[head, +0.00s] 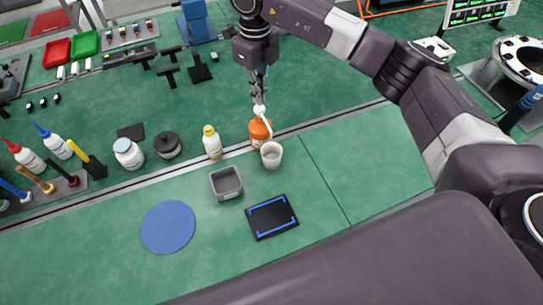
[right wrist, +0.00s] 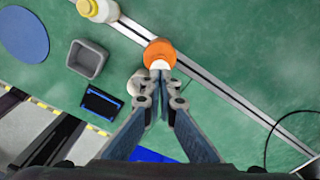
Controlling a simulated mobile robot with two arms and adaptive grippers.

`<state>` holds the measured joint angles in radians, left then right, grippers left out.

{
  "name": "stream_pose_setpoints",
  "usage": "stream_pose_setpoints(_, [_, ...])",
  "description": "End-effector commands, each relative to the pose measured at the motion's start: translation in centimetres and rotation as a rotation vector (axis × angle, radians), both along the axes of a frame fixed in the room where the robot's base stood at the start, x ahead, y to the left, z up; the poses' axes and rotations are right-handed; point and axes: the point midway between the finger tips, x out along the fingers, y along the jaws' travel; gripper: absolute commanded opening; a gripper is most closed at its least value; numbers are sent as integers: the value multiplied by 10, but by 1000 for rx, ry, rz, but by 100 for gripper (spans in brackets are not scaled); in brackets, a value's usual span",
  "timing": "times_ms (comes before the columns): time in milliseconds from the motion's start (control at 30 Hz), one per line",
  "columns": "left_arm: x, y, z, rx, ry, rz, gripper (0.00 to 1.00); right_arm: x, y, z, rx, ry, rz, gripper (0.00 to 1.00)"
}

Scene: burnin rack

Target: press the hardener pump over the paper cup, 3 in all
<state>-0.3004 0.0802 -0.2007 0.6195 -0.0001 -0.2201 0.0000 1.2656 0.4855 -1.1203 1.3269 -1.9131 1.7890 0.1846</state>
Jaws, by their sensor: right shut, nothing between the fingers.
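The hardener pump bottle is orange with a white pump head (head: 260,132) and stands on the green table. It shows in the right wrist view as an orange round shape (right wrist: 159,53). The paper cup (head: 271,156) is whitish and stands right in front of the bottle, close to it. In the right wrist view the cup (right wrist: 136,82) is partly hidden by my fingers. My right gripper (head: 259,98) is shut and empty, pointing down just above the pump head. I cannot tell whether it touches the pump. My left gripper is not in view.
A yellow-capped bottle (head: 212,143) stands left of the pump. A grey bin (head: 227,183), a black pad with blue marks (head: 272,217) and a blue round mat (head: 168,227) lie in front. A metal strip runs across the table. The table right of the cup is clear.

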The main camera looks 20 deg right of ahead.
Motion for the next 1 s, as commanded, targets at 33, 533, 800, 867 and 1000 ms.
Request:
stream_pose_setpoints(33, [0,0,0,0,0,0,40,0,0,0,0,0,0,0])
stream_pose_setpoints(533, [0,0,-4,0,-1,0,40,0,0,-5,0,0,0,0])
stream_pose_setpoints(800, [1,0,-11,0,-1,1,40,0,0,-15,0,0,0,0])
stream_pose_setpoints(867, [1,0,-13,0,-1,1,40,0,0,-17,0,0,0,0])
stream_pose_setpoints(1000, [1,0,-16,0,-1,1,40,0,0,-22,-1,1,0,0])
